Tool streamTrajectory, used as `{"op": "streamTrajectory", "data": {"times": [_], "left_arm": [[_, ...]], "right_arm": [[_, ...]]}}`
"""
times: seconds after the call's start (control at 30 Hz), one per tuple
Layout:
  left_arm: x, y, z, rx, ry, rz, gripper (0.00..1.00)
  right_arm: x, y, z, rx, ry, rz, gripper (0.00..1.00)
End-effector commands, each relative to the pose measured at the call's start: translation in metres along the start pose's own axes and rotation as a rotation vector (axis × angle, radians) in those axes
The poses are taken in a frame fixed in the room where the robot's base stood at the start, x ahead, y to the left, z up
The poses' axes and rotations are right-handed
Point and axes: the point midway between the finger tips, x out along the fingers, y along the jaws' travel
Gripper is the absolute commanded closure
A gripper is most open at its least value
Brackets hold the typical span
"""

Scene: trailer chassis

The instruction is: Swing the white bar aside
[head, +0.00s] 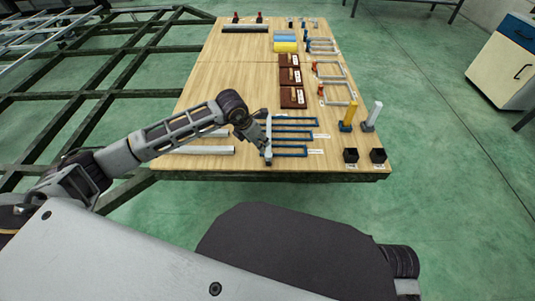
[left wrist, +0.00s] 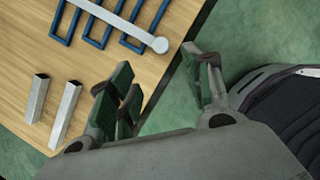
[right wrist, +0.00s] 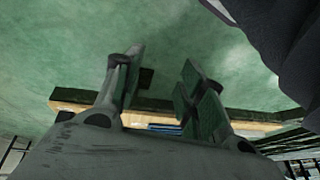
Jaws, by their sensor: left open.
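The white bar (head: 268,142) lies across the left ends of several blue U-shaped frames (head: 292,155) near the front edge of the wooden table. In the left wrist view the white bar (left wrist: 122,25) runs diagonally over the blue frames (left wrist: 151,23) and ends in a round knob. My left gripper (head: 260,122) is beside the bar in the head view. In the left wrist view its fingers (left wrist: 158,75) are apart and empty, with the bar's round end just beyond them. My right gripper (right wrist: 162,75) is open and empty in the right wrist view, with green floor behind it.
Two pale bars (head: 206,150) lie left of the frames, partly behind my left arm. Black cubes (head: 378,156), a yellow-topped post (head: 348,116) and a white post (head: 373,116) stand at right. Brown boxes (head: 292,97) lie farther back. A dark metal chassis (head: 90,65) is at left.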

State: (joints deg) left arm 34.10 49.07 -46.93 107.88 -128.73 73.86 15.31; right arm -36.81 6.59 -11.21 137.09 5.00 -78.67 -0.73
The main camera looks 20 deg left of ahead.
Motion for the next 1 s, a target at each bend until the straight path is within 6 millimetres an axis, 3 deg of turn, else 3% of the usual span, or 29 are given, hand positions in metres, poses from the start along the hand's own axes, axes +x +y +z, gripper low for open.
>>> {"op": "streamTrajectory", "data": {"times": [0.37, 1.0], "left_arm": [[0.013, -0.001, 0.0, -0.001, 0.0, -0.002, 0.5], [0.093, -0.001, 0.0, 0.0, 0.0, -0.003, 0.5]], "right_arm": [[0.007, -0.001, 0.002, 0.002, 0.009, -0.006, 0.6], [0.062, -0.008, 0.012, 0.031, 0.102, -0.061, 0.6]]}}
